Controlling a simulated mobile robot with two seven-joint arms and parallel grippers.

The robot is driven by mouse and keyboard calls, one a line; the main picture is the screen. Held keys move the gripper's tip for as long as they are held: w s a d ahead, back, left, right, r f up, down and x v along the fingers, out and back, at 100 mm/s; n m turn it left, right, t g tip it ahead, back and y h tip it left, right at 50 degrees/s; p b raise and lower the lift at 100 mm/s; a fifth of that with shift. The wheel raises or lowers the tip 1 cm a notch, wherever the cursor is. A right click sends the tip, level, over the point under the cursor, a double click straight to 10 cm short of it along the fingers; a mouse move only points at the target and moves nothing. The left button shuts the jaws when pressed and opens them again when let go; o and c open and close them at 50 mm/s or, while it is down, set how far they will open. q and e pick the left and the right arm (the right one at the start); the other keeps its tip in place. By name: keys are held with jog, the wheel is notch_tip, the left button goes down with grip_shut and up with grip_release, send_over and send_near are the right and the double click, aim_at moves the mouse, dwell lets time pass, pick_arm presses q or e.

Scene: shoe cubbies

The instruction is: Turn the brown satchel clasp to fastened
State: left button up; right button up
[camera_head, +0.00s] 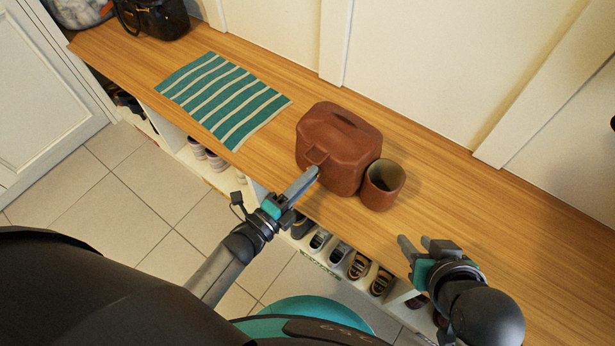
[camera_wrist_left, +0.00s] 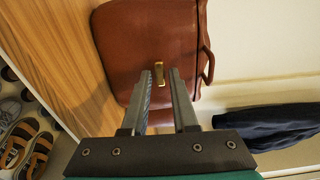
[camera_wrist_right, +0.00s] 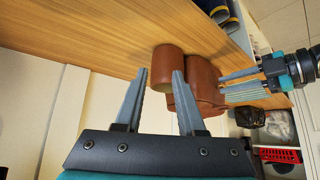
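The brown satchel (camera_head: 338,150) stands on the wooden bench, its front toward me. Its small brass clasp (camera_wrist_left: 159,73) shows in the left wrist view, long side running up and down that picture; in the head view I cannot make it out. My left gripper (camera_head: 314,172) is at the satchel's front. In the left wrist view its fingers (camera_wrist_left: 160,76) are apart, with the clasp showing between the tips; I cannot tell whether they touch it. My right gripper (camera_head: 413,242) is open and empty over the bench's front edge, right of the satchel.
A brown cylindrical cup (camera_head: 383,184) stands close against the satchel's right side. A green striped mat (camera_head: 224,98) lies left of it. A black bag (camera_head: 152,17) is at the far left end. Shoes (camera_head: 340,252) sit in cubbies below. The bench at right is clear.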

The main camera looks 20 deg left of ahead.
pick_arm(q)
jog(key=shift+o, duration=1.1)
jog(key=shift+s+a, duration=0.2)
jog(key=shift+s, duration=0.3)
jog(key=p+v, duration=0.3)
jog(key=v, duration=1.1)
pick_arm(e)
jog(key=s+d+f+g, duration=0.1)
jog(key=s+d+f+g+h, duration=0.1)
jog(key=s+d+g, duration=0.1)
jog(key=shift+d+f, duration=0.2)
